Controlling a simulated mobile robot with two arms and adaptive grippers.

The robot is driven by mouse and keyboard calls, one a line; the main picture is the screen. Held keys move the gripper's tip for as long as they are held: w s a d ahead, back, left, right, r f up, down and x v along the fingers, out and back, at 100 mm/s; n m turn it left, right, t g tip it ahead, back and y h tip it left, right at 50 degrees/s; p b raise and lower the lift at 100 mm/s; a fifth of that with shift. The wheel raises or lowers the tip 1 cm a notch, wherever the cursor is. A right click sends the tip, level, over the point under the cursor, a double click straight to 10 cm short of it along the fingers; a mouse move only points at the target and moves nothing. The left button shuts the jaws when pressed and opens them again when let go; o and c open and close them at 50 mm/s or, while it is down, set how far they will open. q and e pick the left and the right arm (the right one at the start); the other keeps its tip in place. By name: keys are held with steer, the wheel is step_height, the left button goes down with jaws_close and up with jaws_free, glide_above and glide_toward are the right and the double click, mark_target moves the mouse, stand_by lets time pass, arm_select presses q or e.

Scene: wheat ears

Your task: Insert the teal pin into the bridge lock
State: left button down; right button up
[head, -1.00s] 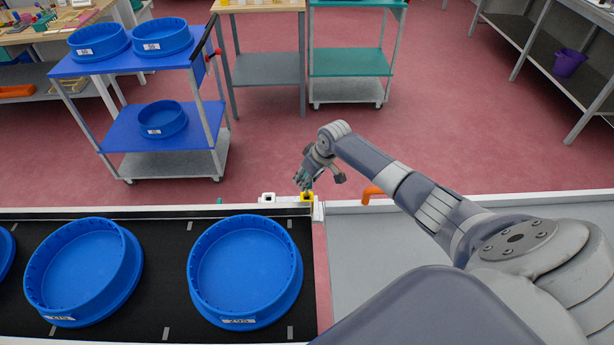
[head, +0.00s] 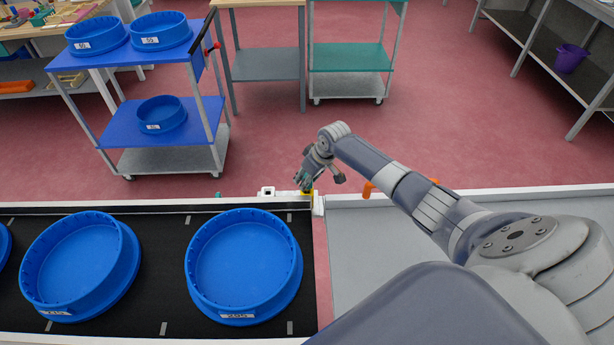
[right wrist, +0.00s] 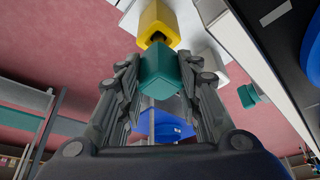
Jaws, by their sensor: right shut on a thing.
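My right gripper (head: 305,184) is at the conveyor's far right corner, and its fingers are shut on the teal pin (right wrist: 160,72). The pin's block-like teal head fills the space between the fingers in the right wrist view. A yellow block (right wrist: 158,22), which seems to be the bridge lock, sits just beyond the pin; it also shows under the fingertips in the head view (head: 307,192). A short dark part shows between the teal head and the yellow block. I cannot tell how deep the pin sits. My left gripper is not in view.
A white socket (head: 267,191) and another teal piece (head: 218,195) sit along the far rail. Blue tubs (head: 243,266) stand on the black conveyor (head: 165,290). An orange handle (head: 368,189) is right of the gripper. A blue cart (head: 150,130) stands beyond on open floor.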

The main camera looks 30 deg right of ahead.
steer(key=shift+f+b, duration=0.8)
steer(key=shift+f, duration=0.55)
steer(key=o, duration=1.2)
steer(key=shift+r, duration=0.1)
steer(key=v, duration=1.2)
